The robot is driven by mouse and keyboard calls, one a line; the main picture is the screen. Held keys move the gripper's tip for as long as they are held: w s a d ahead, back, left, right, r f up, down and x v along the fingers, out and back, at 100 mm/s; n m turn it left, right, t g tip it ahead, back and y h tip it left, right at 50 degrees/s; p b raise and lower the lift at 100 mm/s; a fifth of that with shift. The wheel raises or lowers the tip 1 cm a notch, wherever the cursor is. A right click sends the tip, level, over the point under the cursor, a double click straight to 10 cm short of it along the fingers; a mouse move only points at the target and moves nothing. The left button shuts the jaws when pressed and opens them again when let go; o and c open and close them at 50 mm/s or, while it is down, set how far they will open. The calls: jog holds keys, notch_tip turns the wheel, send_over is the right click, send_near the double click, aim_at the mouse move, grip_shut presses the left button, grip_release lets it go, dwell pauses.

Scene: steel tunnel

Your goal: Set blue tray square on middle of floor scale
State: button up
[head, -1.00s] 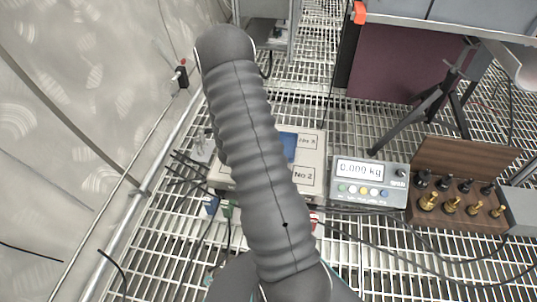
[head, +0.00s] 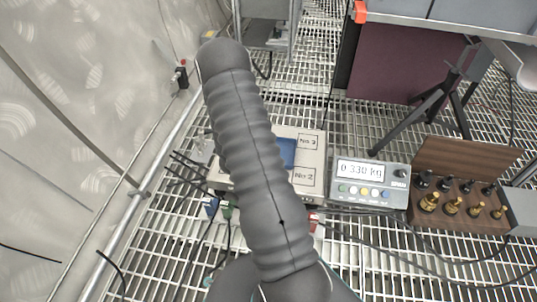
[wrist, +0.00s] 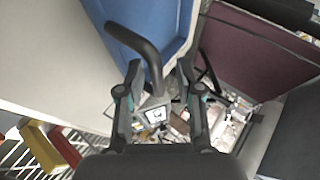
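The blue tray (head: 287,152) shows in the head view as a small patch beside my arm, on the pale floor scale (head: 312,158). My arm hides most of the tray and the scale's left part. In the wrist view the blue tray (wrist: 172,22) is at the top, with a dark curved handle (wrist: 143,45). The pale scale surface (wrist: 50,50) lies left of it. My gripper (wrist: 160,72) has a finger on each side of the handle, with gaps visible. My gripper is hidden in the head view. I cannot tell whether the tray sits square or centred.
The scale's readout box (head: 368,183) shows about 0.330 kg. A wooden weight rack (head: 455,195) with several brass and black weights stands right of it. A tripod (head: 435,100) and maroon panel (head: 400,60) are behind. Cables cross the grating around the scale.

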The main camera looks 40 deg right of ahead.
jog(key=shift+a, duration=0.1)
jog(key=p+v, duration=0.2)
jog(key=v, duration=1)
jog(key=w+a+r+n+t+y, duration=0.55)
jog(key=w+a+r+n, duration=0.35)
jog(key=r, duration=0.4)
jog(key=s+a+r+n+t+y, duration=0.1)
jog(key=s+a+r+n+y, duration=0.35)
jog(key=a+r+n, duration=0.45)
jog(key=s+a+r+n+g+y, duration=0.1)
jog(key=s+a+r+n, duration=0.2)
jog(key=s+r, duration=0.15)
jog(key=s+a+r+n+y, duration=0.1)
jog(key=s+a+r+n, duration=0.25)
jog(key=s, duration=0.25)
jog(key=s+d+r+n+g+h, duration=0.1)
jog(key=s+n, duration=0.5)
jog(key=s, duration=0.7)
notch_tip(320, 180, up, 2)
jog(key=shift+s+d+r+g, duration=0.15)
jog(key=shift+s+d+g, duration=0.3)
jog(key=shift+d, duration=0.65)
